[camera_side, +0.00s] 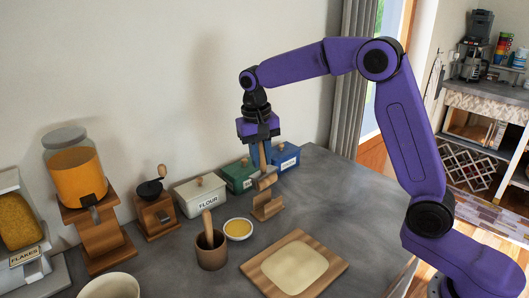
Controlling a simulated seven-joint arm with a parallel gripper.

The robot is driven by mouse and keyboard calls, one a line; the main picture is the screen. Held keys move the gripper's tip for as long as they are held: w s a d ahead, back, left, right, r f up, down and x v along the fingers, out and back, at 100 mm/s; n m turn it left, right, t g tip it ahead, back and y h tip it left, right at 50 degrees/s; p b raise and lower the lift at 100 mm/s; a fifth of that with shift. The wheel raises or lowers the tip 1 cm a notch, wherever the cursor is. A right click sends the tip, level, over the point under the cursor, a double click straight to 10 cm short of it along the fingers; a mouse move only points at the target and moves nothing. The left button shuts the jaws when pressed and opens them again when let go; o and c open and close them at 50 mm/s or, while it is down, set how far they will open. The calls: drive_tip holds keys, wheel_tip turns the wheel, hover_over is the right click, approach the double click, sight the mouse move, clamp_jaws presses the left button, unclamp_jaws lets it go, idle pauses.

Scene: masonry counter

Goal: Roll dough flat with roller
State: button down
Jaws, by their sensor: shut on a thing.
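The wooden roller (265,181) is in the middle of the side view, above or on a small wooden stand (268,211); I cannot tell whether it touches the stand. My gripper (264,165) points down from above and is shut on the roller; its fingers partly hide the grip. The pale dough (294,267) lies as a flat, rounded slab on a wooden board (258,271) at the front of the counter. The board is in front of the stand and a little to its right, apart from the roller.
White (200,197), green (238,178) and blue (287,158) canisters stand along the wall behind the roller. A mortar with pestle (211,250) and a small yellow-filled bowl (238,230) stand left of the board. A grinder (156,212) is farther left. The counter's right side (355,205) is clear.

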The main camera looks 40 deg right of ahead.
drive_tip(key=s+a+r+n+t+y, duration=0.1)
drive_tip(key=s+a+n, duration=0.4)
drive_tip(key=s, duration=0.5)
drive_tip(key=s+a+r+n+t+y, duration=0.1)
drive_tip(key=s+a+n, duration=0.2)
drive_tip(key=s+a, duration=0.55)
drive_tip(key=shift+s+d+f, duration=0.25)
drive_tip(key=shift+d+f, duration=0.05)
drive_tip(key=shift+f, duration=0.5)
drive_tip(key=shift+s+d+f, duration=0.25)
drive_tip(key=shift+d+f, duration=0.05)
drive_tip(key=shift+f, duration=0.45)
drive_tip(key=shift+s+d+f, duration=0.25)
drive_tip(key=shift+d+f, duration=0.05)
drive_tip(key=shift+f, duration=0.5)
drive_tip(key=shift+m, duration=0.3)
